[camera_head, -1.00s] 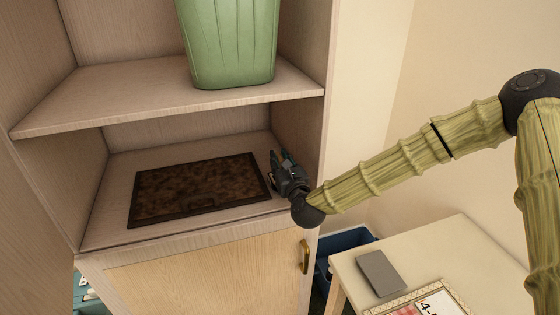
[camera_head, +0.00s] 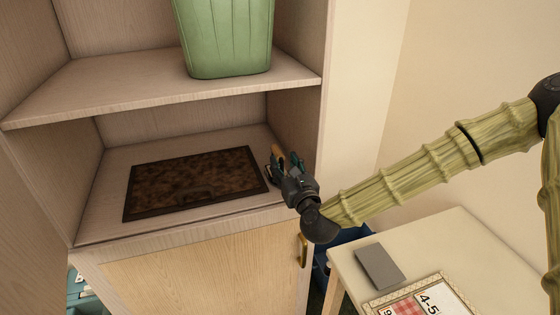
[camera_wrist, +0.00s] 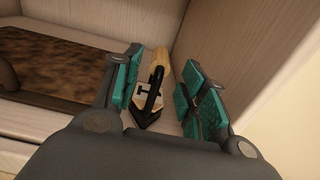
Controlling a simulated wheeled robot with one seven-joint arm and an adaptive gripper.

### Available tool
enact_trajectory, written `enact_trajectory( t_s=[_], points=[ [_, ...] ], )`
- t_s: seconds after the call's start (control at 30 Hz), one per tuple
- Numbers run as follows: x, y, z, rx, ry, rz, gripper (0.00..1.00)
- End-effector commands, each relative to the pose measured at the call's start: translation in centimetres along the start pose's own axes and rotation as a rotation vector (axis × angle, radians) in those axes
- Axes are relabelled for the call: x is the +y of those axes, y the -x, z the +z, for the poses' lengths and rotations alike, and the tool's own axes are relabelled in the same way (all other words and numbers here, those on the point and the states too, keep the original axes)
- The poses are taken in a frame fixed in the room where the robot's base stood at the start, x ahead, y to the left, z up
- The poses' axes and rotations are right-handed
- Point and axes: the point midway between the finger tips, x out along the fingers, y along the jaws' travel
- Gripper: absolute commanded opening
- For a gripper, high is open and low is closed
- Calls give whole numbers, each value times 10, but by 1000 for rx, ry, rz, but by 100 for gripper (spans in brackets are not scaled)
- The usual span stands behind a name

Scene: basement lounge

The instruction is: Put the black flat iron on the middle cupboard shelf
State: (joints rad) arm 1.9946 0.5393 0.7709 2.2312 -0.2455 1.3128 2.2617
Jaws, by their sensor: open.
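The black flat iron (camera_wrist: 150,92), black with a pale wooden handle, stands between the two teal-padded fingers of my gripper (camera_wrist: 163,62) in the wrist view. It is close to the left finger, with a clear gap to the right one. In the head view only a tan bit of the iron (camera_head: 281,161) shows among the fingers of my gripper (camera_head: 286,164), which is open. Both are at the right end of the cupboard shelf (camera_head: 103,195) above the door, beside a dark brown flat tray. The iron's underside is hidden, so I cannot tell whether it touches the shelf.
The brown tray (camera_head: 195,182) fills much of this shelf. The cupboard's right wall (camera_head: 300,125) is close to my gripper. A green bin (camera_head: 225,35) stands on the shelf above (camera_head: 120,85). A pale table (camera_head: 440,240) with a grey slab (camera_head: 379,266) is at the lower right.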

Motion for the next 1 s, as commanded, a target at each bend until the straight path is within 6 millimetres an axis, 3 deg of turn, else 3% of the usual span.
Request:
enact_trajectory(
  t_s=[0.1,0.3,0.77,0.87,1.0],
  points=[
    [0,20,-1,-1,-2,-1,42],
    [0,40,0,-1,0,0,42],
    [0,46,0,1,3,0,42],
    [4,48,-11,23,39,11,42],
    [16,61,-57,118,203,65,42]
  ],
)
